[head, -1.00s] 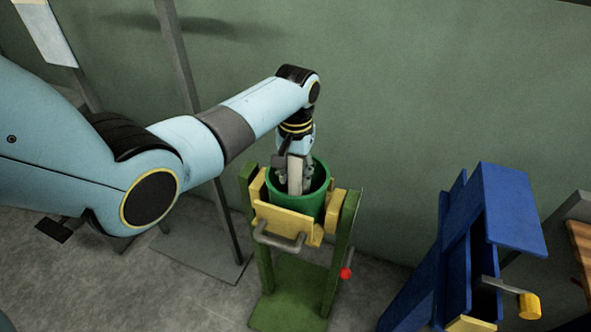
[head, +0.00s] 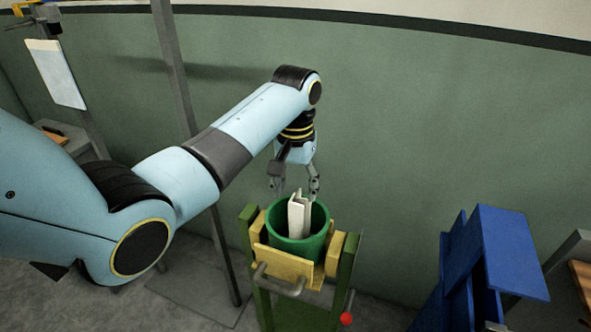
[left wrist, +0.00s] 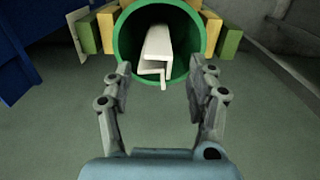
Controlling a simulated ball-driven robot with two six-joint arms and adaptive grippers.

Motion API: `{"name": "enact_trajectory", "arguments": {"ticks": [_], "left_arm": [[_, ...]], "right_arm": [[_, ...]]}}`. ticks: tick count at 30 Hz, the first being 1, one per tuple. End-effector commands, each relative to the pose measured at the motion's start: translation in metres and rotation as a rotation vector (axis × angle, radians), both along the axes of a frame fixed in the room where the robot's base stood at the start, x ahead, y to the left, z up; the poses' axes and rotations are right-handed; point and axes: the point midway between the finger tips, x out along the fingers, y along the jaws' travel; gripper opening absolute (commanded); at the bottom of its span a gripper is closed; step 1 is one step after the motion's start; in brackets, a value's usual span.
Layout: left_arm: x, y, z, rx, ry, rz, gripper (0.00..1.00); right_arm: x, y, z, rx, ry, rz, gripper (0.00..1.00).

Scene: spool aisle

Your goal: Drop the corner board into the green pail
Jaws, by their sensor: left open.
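The corner board (head: 298,217) is a pale, angled strip standing in the green pail (head: 313,246), its upper end sticking up near the rim. In the left wrist view the corner board (left wrist: 157,52) lies inside the round mouth of the green pail (left wrist: 122,42). Its lower end inside the pail is hidden in the head view. My left gripper (head: 294,190) is open and empty just above the corner board, fingers pointing down. In the left wrist view my left gripper (left wrist: 158,82) has its fingers apart on either side of the board's end. My right gripper is not in view.
The pail sits in a stand with yellow blocks (head: 285,263) and green posts (head: 347,268), with a red knob (head: 346,319). A blue stand (head: 497,262) is at the right. A grey pole (head: 180,90) rises behind my left arm. A green wall is behind.

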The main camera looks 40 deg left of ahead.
Motion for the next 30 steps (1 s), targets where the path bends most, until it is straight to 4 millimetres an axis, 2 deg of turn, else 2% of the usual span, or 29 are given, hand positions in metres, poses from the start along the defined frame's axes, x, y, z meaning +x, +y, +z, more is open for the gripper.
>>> {"name": "enact_trajectory", "arguments": {"ticks": [3,10,26,30], "left_arm": [[0.001,0.0,0.023,0.001,-0.004,0.0,0.57],[0.0,0.0,0.044,0.0,0.0,0.001,0.57],[0.0,0.0,0.045,0.0,0.001,0.0,0.57],[-0.015,-0.001,0.036,0.008,-0.012,-0.017,0.57]], "right_arm": [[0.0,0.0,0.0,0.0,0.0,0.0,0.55],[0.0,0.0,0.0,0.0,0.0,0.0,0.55],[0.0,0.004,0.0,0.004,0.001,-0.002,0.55],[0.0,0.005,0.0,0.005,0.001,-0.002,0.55]]}}
